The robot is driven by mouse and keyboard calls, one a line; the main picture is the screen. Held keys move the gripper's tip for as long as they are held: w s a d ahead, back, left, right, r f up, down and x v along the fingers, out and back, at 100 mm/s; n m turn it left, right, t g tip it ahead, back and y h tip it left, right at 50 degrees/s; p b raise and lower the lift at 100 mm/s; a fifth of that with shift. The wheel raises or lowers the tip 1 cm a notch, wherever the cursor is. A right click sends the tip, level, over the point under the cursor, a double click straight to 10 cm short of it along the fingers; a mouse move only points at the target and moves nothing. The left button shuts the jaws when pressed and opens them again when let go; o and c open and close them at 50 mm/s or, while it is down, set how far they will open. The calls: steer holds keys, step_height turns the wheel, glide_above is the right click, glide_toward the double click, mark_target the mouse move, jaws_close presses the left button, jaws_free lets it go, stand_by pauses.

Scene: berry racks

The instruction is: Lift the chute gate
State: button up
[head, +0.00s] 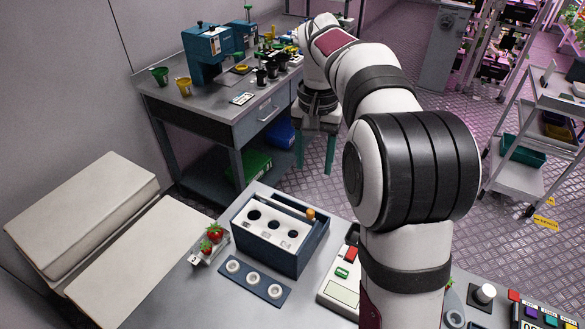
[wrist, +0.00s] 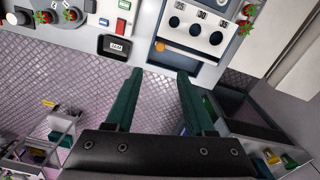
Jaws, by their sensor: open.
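A dark blue box (head: 292,262) with a white top panel and three dark round holes stands on the near bench. A light bar ending in an orange knob (head: 311,214) lies along its far side; this looks like the gate part, but I cannot tell for sure. In the wrist view the orange knob (wrist: 160,46) is just beyond the fingertips, at the box's edge. My gripper (head: 315,168) hangs beyond the box in the head view, teal fingers pointing down. In the wrist view my gripper (wrist: 159,72) is open and empty, apart from the box.
A blue strip with three white rings (head: 254,280) lies before the box. Strawberries (head: 212,235) sit on a small tray to its left. A scale (head: 342,282) stands close on its right. A workbench (head: 235,110) with cups is behind; a cart (head: 520,170) stands right.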

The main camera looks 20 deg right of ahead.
mark_target(310, 211)
step_height(310, 211, down, 15)
steer(key=shift+a+r, duration=0.1)
steer(key=shift+r, duration=0.1)
jaws_close()
stand_by(1.3)
